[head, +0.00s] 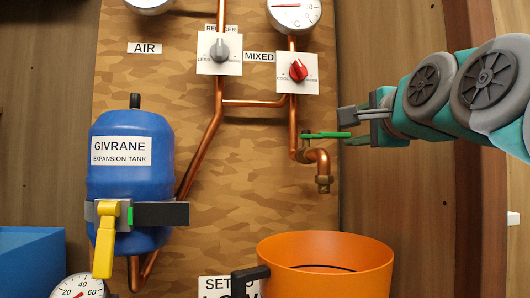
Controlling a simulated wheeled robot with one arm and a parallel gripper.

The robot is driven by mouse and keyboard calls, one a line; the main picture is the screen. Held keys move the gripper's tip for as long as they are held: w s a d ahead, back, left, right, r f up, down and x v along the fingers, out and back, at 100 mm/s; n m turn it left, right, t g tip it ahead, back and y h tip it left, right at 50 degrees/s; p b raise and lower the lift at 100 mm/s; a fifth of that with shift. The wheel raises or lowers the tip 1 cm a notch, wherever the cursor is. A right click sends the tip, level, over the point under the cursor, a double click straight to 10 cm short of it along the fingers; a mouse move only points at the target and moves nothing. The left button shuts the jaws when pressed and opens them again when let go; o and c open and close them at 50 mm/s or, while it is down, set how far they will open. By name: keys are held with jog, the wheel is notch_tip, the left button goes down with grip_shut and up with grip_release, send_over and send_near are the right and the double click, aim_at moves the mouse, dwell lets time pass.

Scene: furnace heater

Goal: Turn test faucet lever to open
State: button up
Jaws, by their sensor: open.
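The test faucet (318,167) is a copper spout on the wooden panel, bent down over the orange bucket. Its green lever (328,135) lies about level on top and points to the right. My gripper (342,126) comes in from the right with its fingers pointing left, and it is open. Its fingers appear in the picture around the right end of the lever, one above and one below. I cannot tell whether they touch it. Nothing else shows between the fingers.
An orange bucket (325,247) stands below the faucet. A blue expansion tank (132,195) with a yellow handle (104,240) is at the left. A red knob (298,70) and a grey knob (219,49) sit above the faucet, with copper pipes (255,103) beside it.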

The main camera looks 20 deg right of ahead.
aim_at(338, 135)
jog(key=shift+f+x, duration=0.15)
jog(key=shift+x, duration=1.9)
jog(key=shift+f+x, duration=0.15)
jog(key=shift+x, duration=1.9)
grip_shut()
